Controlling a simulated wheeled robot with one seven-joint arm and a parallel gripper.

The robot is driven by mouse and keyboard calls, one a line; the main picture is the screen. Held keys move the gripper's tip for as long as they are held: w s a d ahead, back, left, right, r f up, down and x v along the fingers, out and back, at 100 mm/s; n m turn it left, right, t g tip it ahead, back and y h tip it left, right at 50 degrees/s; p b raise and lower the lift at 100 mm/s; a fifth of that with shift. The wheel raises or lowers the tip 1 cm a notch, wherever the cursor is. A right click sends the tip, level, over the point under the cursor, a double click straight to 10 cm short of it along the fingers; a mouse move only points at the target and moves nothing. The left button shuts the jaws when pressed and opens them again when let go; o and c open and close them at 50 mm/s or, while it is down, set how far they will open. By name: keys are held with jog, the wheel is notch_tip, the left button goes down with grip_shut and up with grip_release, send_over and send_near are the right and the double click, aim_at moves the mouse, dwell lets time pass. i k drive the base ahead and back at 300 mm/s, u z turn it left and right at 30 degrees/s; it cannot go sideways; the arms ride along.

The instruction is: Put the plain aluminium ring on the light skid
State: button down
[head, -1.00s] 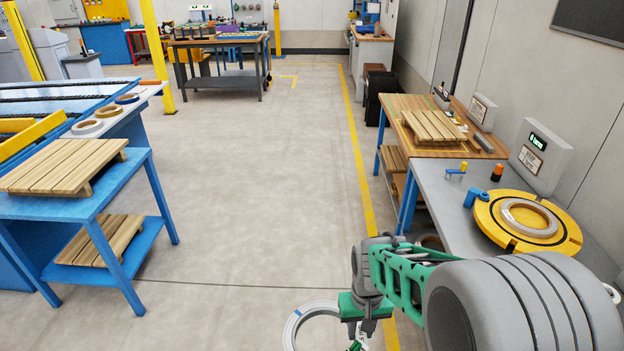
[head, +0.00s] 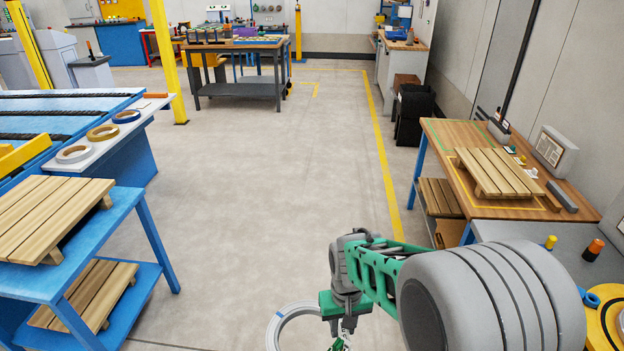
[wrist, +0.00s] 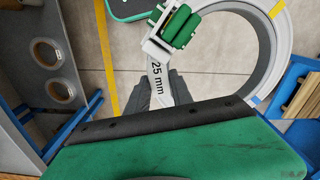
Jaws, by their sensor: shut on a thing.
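My gripper (head: 343,328) is low in front of me. Its dark fingers (wrist: 170,88) are shut on a white piece marked 25 mm (wrist: 157,70) with green rounded parts, beside a pale grey ring. The ring (head: 291,323) hangs with it above the floor; it also shows in the wrist view (wrist: 268,48), with a blue and a yellow mark. I cannot tell exactly how ring and white piece join. One slatted wooden skid (head: 497,172) lies on the right bench. Another (head: 45,215) lies on the blue table at left. No label shows which is the light skid.
The right wooden bench (head: 455,137) has small items around its skid. The blue table (head: 120,215) has a second skid (head: 85,292) on its lower shelf. Rings (head: 103,132) lie on a ledge beside the blue conveyor. The floor (head: 270,180) between is clear.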

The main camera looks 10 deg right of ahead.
aim_at(495, 168)
jog(key=z, duration=0.1)
jog(key=i, duration=1.55)
jog(key=z, duration=0.75)
jog(key=i, duration=1.5)
jog(key=z, duration=0.7)
jog(key=i, duration=0.6)
jog(key=z, duration=0.2)
